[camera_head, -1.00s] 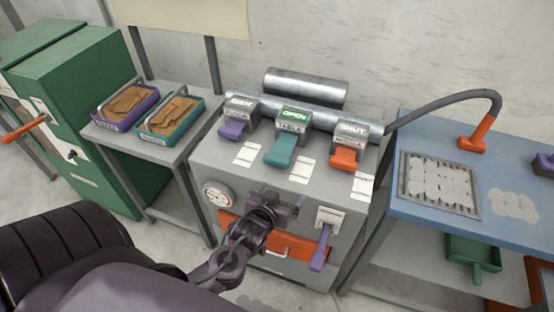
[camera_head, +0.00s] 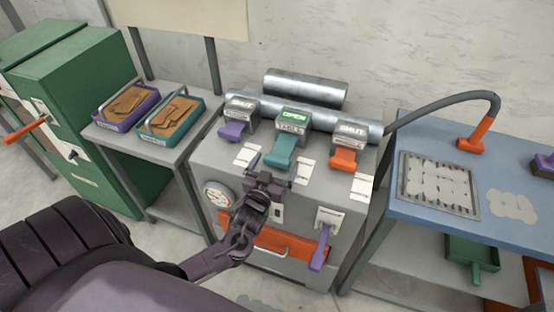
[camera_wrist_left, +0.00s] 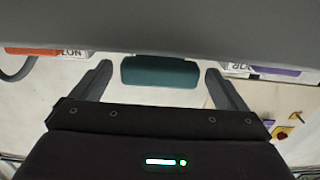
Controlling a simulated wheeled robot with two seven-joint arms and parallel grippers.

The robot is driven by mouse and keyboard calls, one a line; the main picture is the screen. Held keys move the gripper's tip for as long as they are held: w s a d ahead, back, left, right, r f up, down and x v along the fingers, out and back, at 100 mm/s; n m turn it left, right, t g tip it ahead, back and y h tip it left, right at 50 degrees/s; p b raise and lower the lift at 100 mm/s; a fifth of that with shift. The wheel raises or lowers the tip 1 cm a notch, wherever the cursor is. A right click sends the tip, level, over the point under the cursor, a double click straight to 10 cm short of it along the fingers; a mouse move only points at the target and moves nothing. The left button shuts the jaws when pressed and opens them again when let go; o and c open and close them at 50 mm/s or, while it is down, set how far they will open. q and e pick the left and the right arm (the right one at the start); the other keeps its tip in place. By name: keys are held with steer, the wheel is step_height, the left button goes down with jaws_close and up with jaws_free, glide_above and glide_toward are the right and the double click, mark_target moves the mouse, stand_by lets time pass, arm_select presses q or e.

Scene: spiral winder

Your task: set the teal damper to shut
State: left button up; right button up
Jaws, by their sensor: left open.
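The teal damper handle (camera_head: 281,150) sticks out from the middle damper box on the grey machine, and its box shows a green OPEN label (camera_head: 292,114). My left gripper (camera_head: 268,172) is open and empty, just in front of and below the teal handle. In the left wrist view the teal handle (camera_wrist_left: 160,72) lies ahead, between the two spread fingers (camera_wrist_left: 160,85), apart from both.
A purple handle (camera_head: 232,131) with a SHUT label is to the left, and an orange handle (camera_head: 343,160) with a SHUT label is to the right. A purple lever (camera_head: 320,250) hangs on the machine's front beside the orange drawer (camera_head: 290,243). A pipe (camera_head: 310,115) runs behind the boxes.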

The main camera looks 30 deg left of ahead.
mark_target(279, 158)
arm_select(q)
steer(key=shift+w+a, duration=0.2)
steer(key=shift+w, duration=0.6)
steer(key=c, duration=1.4)
steer(key=b+x, duration=0.1)
steer(key=x, duration=0.2)
steer(key=shift+w, duration=0.1)
steer(key=o, duration=1.4)
